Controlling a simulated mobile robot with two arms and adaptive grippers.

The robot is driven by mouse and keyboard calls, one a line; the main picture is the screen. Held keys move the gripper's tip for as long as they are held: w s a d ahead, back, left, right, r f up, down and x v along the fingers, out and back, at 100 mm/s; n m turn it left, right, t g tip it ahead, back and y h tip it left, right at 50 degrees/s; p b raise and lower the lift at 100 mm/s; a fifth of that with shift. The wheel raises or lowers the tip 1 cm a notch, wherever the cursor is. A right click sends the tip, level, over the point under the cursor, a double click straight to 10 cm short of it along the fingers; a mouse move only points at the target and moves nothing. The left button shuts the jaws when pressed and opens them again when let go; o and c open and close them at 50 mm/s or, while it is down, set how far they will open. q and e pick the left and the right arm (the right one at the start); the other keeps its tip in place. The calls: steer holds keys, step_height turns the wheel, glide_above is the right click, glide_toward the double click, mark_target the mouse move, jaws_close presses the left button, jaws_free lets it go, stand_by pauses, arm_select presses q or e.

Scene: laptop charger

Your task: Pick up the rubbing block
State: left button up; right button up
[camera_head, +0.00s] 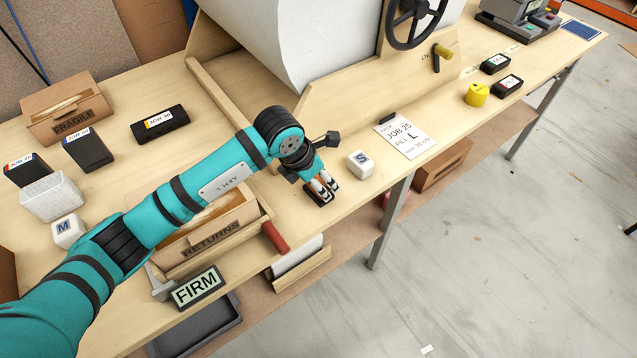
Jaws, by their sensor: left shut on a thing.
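My left gripper (322,186) is low over the wooden bench near its front edge, pointing down. It is shut on a small dark block (317,199), which I take to be the rubbing block. The fingers hide much of the block, and I cannot tell whether it touches the bench. A white cube marked S (360,165) stands just right of the gripper, apart from it. My right gripper is not in view.
The RETURNS box (212,225) and a red-handled tool (275,237) lie left of the gripper, close to my arm. A FIRM sign (198,288) is nearer. The JOB 25 card (405,136) lies right. A large white roll (300,40) stands behind.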

mark_target(318, 179)
arm_select(q)
steer(key=shift+r, duration=0.15)
step_height(318, 179, up, 4)
steer(key=shift+f+p, duration=0.1)
steer(key=shift+p, duration=0.85)
steer(key=s+d+r, duration=0.1)
steer(key=s+d, duration=0.8)
steer(key=s, duration=0.3)
steer(key=shift+s+d, duration=0.35)
steer(key=shift+d, duration=0.05)
